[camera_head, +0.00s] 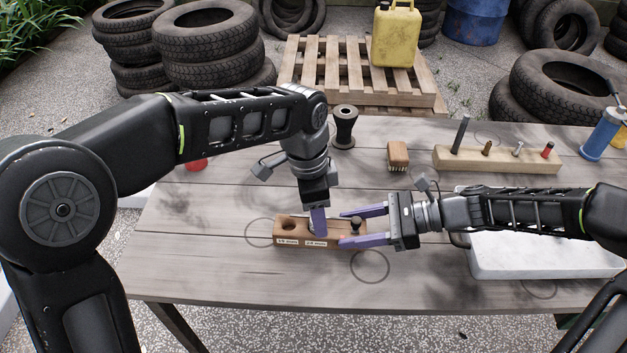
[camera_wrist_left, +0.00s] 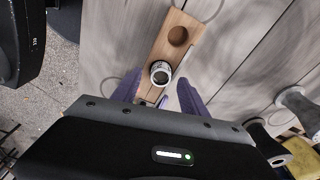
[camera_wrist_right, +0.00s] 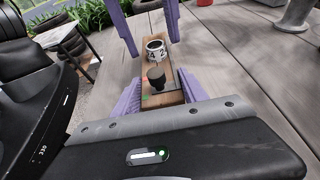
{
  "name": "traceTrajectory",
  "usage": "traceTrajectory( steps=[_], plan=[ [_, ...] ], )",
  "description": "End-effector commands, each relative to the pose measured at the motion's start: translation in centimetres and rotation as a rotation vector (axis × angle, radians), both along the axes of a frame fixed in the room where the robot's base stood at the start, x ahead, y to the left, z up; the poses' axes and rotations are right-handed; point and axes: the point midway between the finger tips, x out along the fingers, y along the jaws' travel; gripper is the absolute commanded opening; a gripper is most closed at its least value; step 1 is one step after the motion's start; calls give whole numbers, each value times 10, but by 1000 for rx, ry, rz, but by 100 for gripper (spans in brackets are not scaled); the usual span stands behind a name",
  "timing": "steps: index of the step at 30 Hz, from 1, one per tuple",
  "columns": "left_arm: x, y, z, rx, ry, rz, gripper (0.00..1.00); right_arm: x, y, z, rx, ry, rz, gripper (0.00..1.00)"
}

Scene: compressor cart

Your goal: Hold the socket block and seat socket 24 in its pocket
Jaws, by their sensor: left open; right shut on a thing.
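The wooden socket block (camera_head: 291,230) lies on the table, with labels on its front side. My right gripper (camera_head: 360,226) is shut on its right end, one finger on each long side. Socket 24 is a chrome ring that stands upright at the block's middle pocket in the right wrist view (camera_wrist_right: 156,50). It also shows in the left wrist view (camera_wrist_left: 160,73). How deep it sits I cannot tell. My left gripper (camera_head: 318,222) points down over it, open, its fingers apart on either side. The left pocket (camera_wrist_left: 178,36) is empty.
A black knobbed piece (camera_head: 356,222) stands on the block's right end, between the right fingers. Behind are a dark spool-shaped stand (camera_head: 344,127), a brush (camera_head: 398,155) and a wooden rack (camera_head: 480,159) with several upright pieces. A pale slab (camera_head: 540,257) lies at right. The front left table is clear.

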Motion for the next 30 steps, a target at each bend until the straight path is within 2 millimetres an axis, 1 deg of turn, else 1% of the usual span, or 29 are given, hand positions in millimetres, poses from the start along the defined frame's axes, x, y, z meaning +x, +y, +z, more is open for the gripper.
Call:
traceTrajectory(
  steps=[1, 6, 9, 12, 15, 18, 30],
  plan=[
    [2, 0, 13, -5, -8, 0, 51, -1, -2, -6, -10, 5, -4, 0],
    [1, 5, 54, -5, -10, -1, 51, 0, -4, -6, -15, 5, -9, 0],
    [1, 7, 73, -5, -11, -3, 51, 1, -5, -7, -17, 5, -13, 0],
    [0, 8, 87, -4, -10, -3, 51, 1, -6, -7, -19, 6, -15, 0],
    [0, 9, 96, -4, -10, -3, 51, 2, -7, -8, -20, 6, -17, 0],
    [0, 10, 99, -3, -9, -4, 51, 2, -8, -8, -21, 5, -19, 0],
    [0, 10, 99, -4, -11, -5, 51, 3, -9, -7, -22, 4, -22, 0]
  ],
)
